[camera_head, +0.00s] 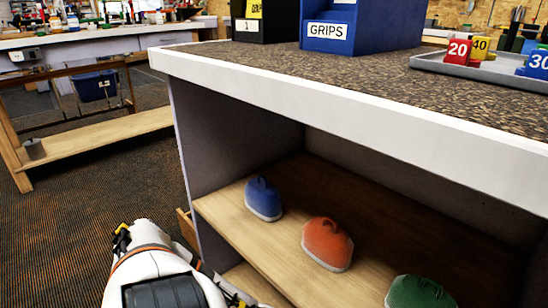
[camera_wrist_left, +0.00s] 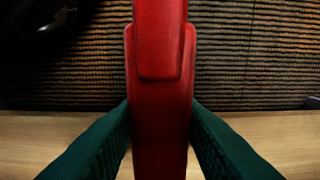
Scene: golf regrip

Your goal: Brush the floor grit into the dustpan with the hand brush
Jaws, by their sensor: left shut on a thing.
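My left gripper (camera_wrist_left: 161,125) is shut on a red handle (camera_wrist_left: 160,60), with one dark green finger on each side of it. The handle runs up and down the middle of the left wrist view and has a raised, rounded section in its upper half. I cannot tell whether it belongs to the hand brush or the dustpan. Ribbed brown-grey floor (camera_wrist_left: 240,60) lies behind it, and a pale wooden board (camera_wrist_left: 290,135) crosses below. In the head view my white arm shows at the bottom, but no fingers show. No grit, bristles or pan can be made out. My right gripper is not in view.
A white-edged workbench (camera_head: 350,115) fills the right. Its wooden shelf (camera_head: 270,240) holds blue (camera_head: 262,198), orange (camera_head: 326,243) and green (camera_head: 418,293) rounded items. A blue GRIPS bin (camera_head: 328,35) and a grey tray (camera_head: 480,68) stand on top. Striped floor (camera_head: 90,215) is open at left.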

